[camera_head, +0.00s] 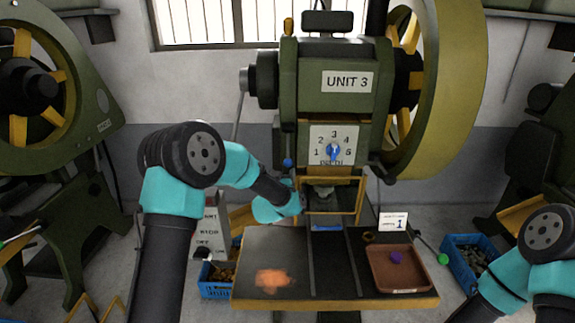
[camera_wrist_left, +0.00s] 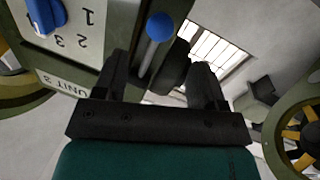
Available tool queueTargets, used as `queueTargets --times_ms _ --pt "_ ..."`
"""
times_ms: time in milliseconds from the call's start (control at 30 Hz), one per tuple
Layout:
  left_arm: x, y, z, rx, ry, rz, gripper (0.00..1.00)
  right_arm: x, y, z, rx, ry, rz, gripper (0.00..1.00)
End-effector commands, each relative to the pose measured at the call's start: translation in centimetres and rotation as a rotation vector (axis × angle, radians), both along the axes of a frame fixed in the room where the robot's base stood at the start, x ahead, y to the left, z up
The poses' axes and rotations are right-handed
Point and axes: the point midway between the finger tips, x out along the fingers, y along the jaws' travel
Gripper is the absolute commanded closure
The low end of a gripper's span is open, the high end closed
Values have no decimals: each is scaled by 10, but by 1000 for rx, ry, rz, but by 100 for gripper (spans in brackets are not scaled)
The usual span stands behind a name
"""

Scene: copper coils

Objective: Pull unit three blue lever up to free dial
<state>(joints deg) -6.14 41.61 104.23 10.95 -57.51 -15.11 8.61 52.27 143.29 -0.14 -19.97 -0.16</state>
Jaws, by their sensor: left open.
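The Unit 3 press (camera_head: 333,104) stands in the middle, with a blue dial (camera_head: 334,151) on its white numbered plate. The blue lever's ball knob (camera_head: 287,162) is left of the plate. In the left wrist view, which is upside down, the blue knob (camera_wrist_left: 160,27) tops a thin rod between and beyond the fingers, with no grip visible. The dial (camera_wrist_left: 45,14) shows at that view's upper left. My left gripper (camera_wrist_left: 160,80) is open and empty. In the head view it is largely hidden by my wrist just below the knob. My right gripper is out of view.
A work table (camera_head: 330,302) below the press holds a brown tray (camera_head: 397,285) with a purple piece and a glowing orange patch. Blue crates (camera_head: 465,240) flank it. A green-tipped lever (camera_head: 443,258) juts out at right. A large flywheel (camera_head: 460,80) bounds the press's right.

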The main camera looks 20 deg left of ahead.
Motion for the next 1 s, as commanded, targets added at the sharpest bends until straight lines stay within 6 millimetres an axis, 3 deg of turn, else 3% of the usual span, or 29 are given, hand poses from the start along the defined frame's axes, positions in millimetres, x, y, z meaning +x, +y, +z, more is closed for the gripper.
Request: queueTargets --times_ms 500,1000 --pt "72 5 -1 0 0 1 36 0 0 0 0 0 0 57" --pt "83 5 0 0 1 0 38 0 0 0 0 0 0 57"
